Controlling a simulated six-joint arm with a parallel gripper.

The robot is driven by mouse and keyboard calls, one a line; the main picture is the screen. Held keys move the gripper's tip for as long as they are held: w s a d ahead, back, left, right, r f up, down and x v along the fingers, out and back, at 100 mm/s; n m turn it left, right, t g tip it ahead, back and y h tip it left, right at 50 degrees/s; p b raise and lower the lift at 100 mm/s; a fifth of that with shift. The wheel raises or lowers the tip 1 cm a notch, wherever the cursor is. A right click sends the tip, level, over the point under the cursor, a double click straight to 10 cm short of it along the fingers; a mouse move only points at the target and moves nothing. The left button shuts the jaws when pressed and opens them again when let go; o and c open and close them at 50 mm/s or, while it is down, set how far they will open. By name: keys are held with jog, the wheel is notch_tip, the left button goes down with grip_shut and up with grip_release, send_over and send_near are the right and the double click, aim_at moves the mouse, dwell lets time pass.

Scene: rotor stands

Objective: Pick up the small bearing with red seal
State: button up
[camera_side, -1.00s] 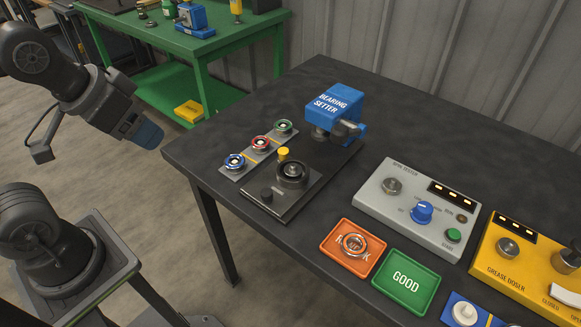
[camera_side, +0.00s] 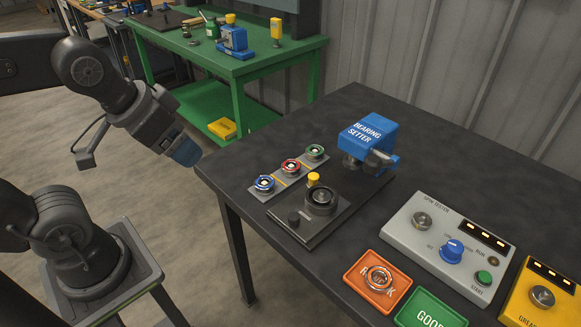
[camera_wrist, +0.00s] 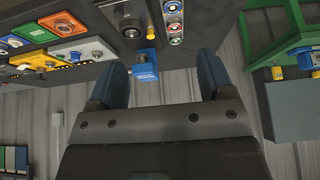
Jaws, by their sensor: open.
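The small bearing with red seal (camera_side: 291,166) sits in the middle place of a grey rack (camera_side: 278,179). A blue-sealed bearing (camera_side: 264,184) and a green-sealed bearing (camera_side: 315,152) sit on either side of it. In the wrist view the red bearing (camera_wrist: 175,25) is small and distant, near the top. My gripper (camera_side: 186,152) has blue fingers and is raised left of the black table, away from the rack. In the wrist view the fingers of my gripper (camera_wrist: 160,82) are spread apart with nothing between them.
A black plate with a round fixture (camera_side: 321,197) and the blue bearing setter (camera_side: 369,137) stand beside the rack. A grey spin tester (camera_side: 440,245), an orange tray (camera_side: 357,290) with a ring, and a green tray (camera_side: 430,312) are nearer. A green bench (camera_side: 270,66) stands behind.

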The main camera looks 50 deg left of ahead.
jog(key=shift+o, duration=0.7)
jog(key=n+g+y, duration=0.3)
jog(key=n+y, duration=0.1)
jog(key=n, duration=0.7)
send_over(291, 166)
jog(key=d, duration=0.2)
jog(key=f, duration=1.7)
jog(key=shift+s+d, duration=0.1)
jog(key=shift+s, duration=0.2)
jog(key=x, duration=0.2)
jog(key=s+x, duration=0.1)
jog(key=x, duration=0.1)
jog(key=shift+w, duration=0.1)
jog(key=shift+w+f, duration=0.15)
jog(key=shift+f, duration=0.4)
